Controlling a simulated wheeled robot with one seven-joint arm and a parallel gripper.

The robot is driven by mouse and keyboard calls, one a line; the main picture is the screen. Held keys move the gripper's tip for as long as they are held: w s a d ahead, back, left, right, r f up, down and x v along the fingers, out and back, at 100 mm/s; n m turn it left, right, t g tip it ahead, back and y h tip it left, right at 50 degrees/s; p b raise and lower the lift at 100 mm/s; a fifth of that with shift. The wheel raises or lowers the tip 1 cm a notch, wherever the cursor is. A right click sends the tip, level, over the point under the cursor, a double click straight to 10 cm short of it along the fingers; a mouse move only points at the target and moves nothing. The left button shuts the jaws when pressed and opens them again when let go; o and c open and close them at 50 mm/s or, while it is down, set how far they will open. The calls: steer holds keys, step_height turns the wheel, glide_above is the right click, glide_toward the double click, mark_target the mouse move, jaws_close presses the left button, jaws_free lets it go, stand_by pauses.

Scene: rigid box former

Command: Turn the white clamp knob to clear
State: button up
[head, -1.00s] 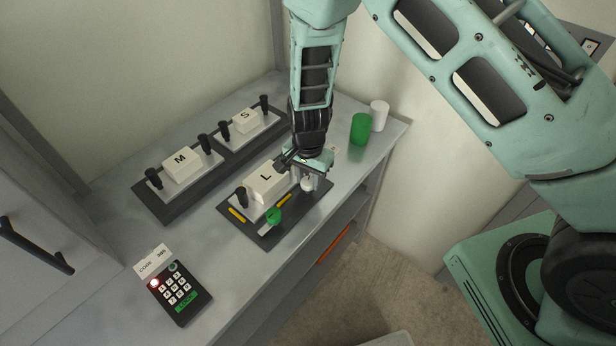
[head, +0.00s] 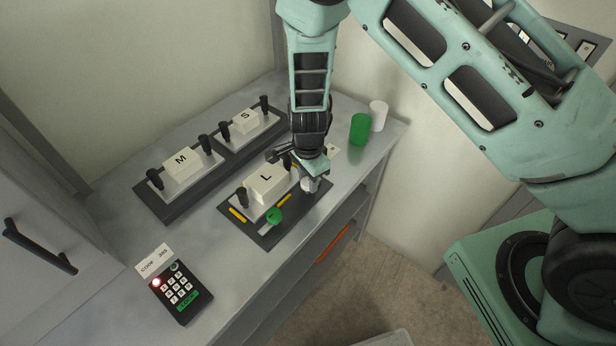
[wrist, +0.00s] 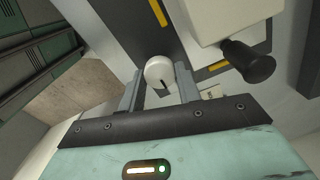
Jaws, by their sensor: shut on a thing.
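The white clamp knob (head: 310,186) is at the right end of the dark plate (head: 262,238) that carries the block marked L (head: 267,181). My gripper (head: 311,180) points down over it and hides part of it in the head view. In the wrist view the white knob (wrist: 160,71), with a dark line on its face, sits between the two fingers of my gripper (wrist: 159,84). The fingers are shut on it. A green knob (head: 274,215) is on the same plate, to the left, with yellow marks (head: 237,215) nearby.
Blocks M (head: 181,163) and S (head: 246,122) sit in a fixture with black handles behind. A black handle (wrist: 248,61) stands close right of my gripper in the wrist view. Green (head: 360,129) and white (head: 378,115) cylinders stand back right; a keypad (head: 175,290) lies front left.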

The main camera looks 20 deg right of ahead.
steer(key=shift+w, duration=0.1)
steer(key=o, duration=1)
steer(key=shift+c, duration=0.2)
step_height(320, 180, up, 18)
steer(key=b, duration=0.2)
steer(key=shift+f, duration=0.25)
